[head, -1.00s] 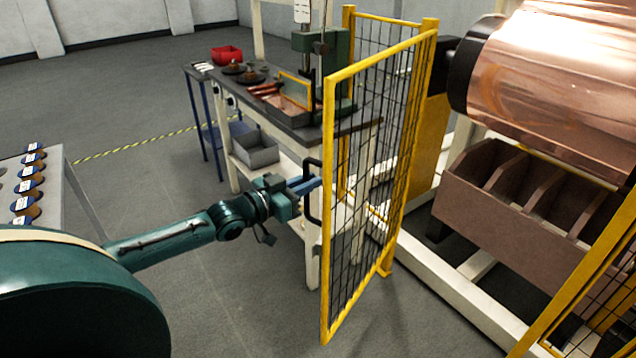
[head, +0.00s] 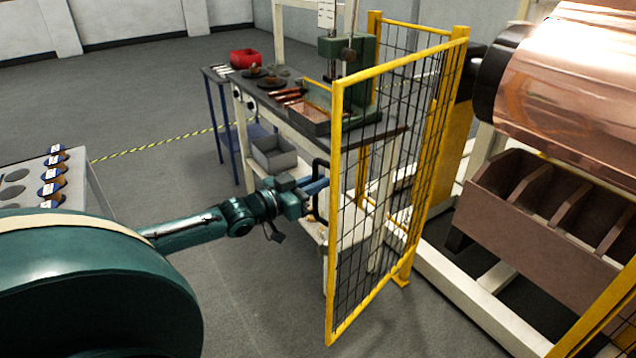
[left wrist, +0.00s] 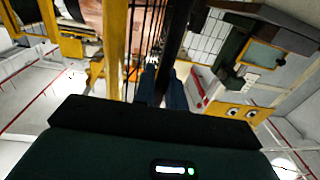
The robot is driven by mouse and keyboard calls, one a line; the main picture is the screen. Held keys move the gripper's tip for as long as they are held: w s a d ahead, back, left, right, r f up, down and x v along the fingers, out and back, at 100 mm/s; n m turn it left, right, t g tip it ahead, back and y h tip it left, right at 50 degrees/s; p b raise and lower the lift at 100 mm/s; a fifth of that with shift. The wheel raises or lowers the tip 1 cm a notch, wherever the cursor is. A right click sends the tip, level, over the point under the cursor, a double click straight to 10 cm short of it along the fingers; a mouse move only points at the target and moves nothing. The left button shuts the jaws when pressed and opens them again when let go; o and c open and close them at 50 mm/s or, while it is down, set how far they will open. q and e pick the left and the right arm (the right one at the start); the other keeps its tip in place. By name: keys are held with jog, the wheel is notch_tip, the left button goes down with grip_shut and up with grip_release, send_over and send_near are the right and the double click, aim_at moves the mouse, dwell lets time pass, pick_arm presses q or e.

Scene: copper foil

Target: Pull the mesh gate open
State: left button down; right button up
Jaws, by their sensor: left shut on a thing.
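The mesh gate (head: 392,170) has a yellow frame and black wire mesh. It stands swung out from a yellow post, with its free edge toward me. A black handle (head: 317,190) sits on that free edge. My left gripper (head: 318,186) is shut on the handle, its blue fingers reaching it from the left. In the left wrist view the fingers (left wrist: 163,88) close beside the dark handle bar, and the yellow frame (left wrist: 116,50) runs next to it. My right gripper is not in view.
A workbench (head: 290,118) with a press and a red bin (head: 245,59) stands behind the gate. A copper roll (head: 560,75) and a brown divided trough (head: 545,210) are at the right. Open grey floor (head: 265,300) lies in front of the gate.

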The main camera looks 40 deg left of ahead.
pick_arm(q)
jog(key=c, duration=1.8)
grip_release()
jog(key=p+v, duration=0.2)
jog(key=v, duration=1.1)
jog(key=shift+p, duration=0.4)
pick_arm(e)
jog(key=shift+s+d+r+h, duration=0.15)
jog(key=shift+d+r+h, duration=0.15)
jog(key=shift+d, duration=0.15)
